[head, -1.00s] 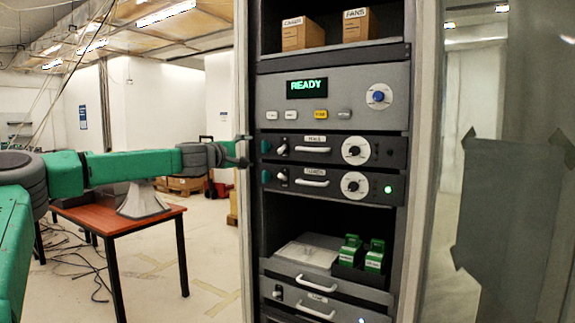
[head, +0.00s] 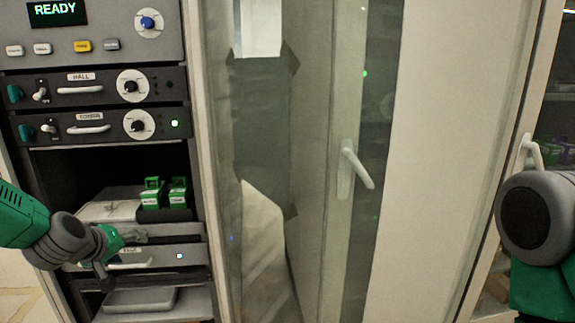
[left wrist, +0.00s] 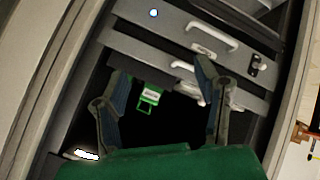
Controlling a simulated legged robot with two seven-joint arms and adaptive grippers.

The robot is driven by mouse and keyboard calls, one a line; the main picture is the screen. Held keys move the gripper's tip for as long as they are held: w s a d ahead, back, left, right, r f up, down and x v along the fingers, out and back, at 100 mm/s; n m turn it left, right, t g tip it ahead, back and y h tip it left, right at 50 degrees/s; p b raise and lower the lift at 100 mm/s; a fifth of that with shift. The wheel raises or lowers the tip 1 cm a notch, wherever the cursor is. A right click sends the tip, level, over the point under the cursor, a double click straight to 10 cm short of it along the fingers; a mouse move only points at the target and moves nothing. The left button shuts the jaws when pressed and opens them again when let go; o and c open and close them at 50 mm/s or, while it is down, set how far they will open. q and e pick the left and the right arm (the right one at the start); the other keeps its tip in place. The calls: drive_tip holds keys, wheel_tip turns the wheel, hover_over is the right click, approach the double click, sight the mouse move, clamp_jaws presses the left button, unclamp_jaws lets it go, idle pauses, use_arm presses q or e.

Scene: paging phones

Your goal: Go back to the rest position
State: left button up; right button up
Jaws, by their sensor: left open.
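My left gripper (head: 122,254) is open and sits at the lower left of the head view, in front of the light-handled drawer (head: 160,256) near the rack's bottom. It covers part of that drawer's handle and label. In the left wrist view its two fingers (left wrist: 162,75) are spread apart. A green labelled unit (left wrist: 149,97) shows in the space between them, and nothing is held. My right arm shows at the right edge of the head view as a grey joint and green link; its gripper is outside the picture.
The rack holds a panel reading READY (head: 57,12), a HALL unit (head: 100,87) and a second knobbed unit (head: 105,125). Green units (head: 152,192) stand in its open bay. A grey tray (head: 140,299) lies below. A glass door (head: 265,120) and a white-handled door (head: 350,170) stand right.

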use_arm(q)
drive_tip(key=s+d+f+m+g, duration=0.25)
drive_tip(key=s+d+f, duration=0.25)
drive_tip(key=s+f, duration=0.4)
drive_tip(key=s+d+f+m+g, duration=0.25)
drive_tip(key=s+d+f, duration=0.25)
drive_tip(key=s+f, duration=0.4)
drive_tip(key=s+d+f+m+g, duration=0.2)
drive_tip(key=s+f, duration=0.1)
drive_tip(key=s, duration=0.7)
drive_tip(key=s+d+f+m+g, duration=0.1)
drive_tip(key=s+f+m+g, duration=0.1)
drive_tip(key=s, duration=0.8)
drive_tip(key=shift+s+d+f+b, duration=0.3)
drive_tip(key=shift+d+f+b, duration=0.1)
drive_tip(key=shift+f, duration=0.5)
drive_tip(key=shift+a, duration=0.15)
